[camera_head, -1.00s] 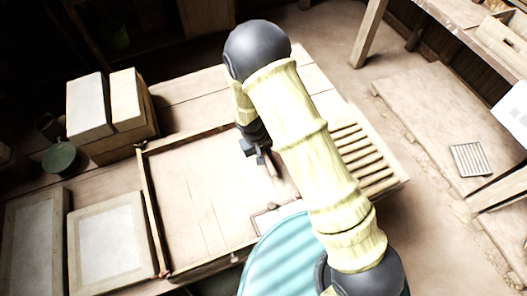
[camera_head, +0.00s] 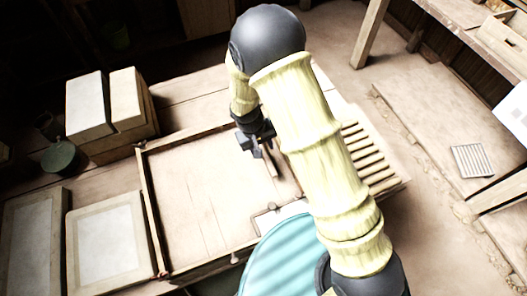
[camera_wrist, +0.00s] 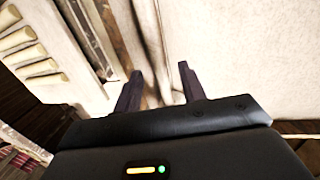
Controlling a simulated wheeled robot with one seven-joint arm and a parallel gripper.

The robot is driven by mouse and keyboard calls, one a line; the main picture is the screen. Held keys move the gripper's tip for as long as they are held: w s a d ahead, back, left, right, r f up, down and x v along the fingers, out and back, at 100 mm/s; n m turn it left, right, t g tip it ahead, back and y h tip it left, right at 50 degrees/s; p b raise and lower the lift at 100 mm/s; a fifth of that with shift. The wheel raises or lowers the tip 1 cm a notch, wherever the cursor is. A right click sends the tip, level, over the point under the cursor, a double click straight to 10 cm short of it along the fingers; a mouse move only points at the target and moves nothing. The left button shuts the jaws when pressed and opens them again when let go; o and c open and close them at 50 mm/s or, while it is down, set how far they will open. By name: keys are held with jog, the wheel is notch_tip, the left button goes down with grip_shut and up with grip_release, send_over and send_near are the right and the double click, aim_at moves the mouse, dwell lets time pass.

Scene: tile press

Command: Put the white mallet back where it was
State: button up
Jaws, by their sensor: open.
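My gripper (camera_head: 256,145) hangs over the right part of the wide pale tray (camera_head: 195,200). In the wrist view its two dark fingers (camera_wrist: 157,72) are apart. A thin brown piece (camera_head: 271,167) also shows just below the gripper in the head view. I cannot make out a white mallet for certain in either view; my arm hides part of the table.
A slatted rack (camera_head: 365,160) lies right of the tray. Two pale blocks (camera_head: 88,105) stand on the table at the left, near a dark green pot (camera_head: 60,158). Framed panels (camera_head: 108,245) lie at lower left. A clipboard (camera_head: 275,215) and a turquoise round surface (camera_head: 285,260) are in front.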

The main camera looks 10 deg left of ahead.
jog(key=b+v, duration=0.1)
jog(key=v, duration=0.7)
jog(key=shift+s, duration=0.1)
dwell(0.4)
jog(key=s+d+r+m, duration=0.2)
jog(key=d+r, duration=0.1)
jog(key=d, duration=0.5)
jog(key=s+d+r+m+t+y, duration=0.1)
jog(key=d+r, duration=0.3)
jog(key=d, duration=0.4)
jog(key=s+d+r+m+y, duration=0.1)
jog(key=s+d+r+m, duration=0.2)
jog(key=d, duration=0.6)
jog(key=shift+s+r+t, duration=0.25)
jog(key=shift+s+t, duration=0.15)
jog(key=shift+s, duration=0.1)
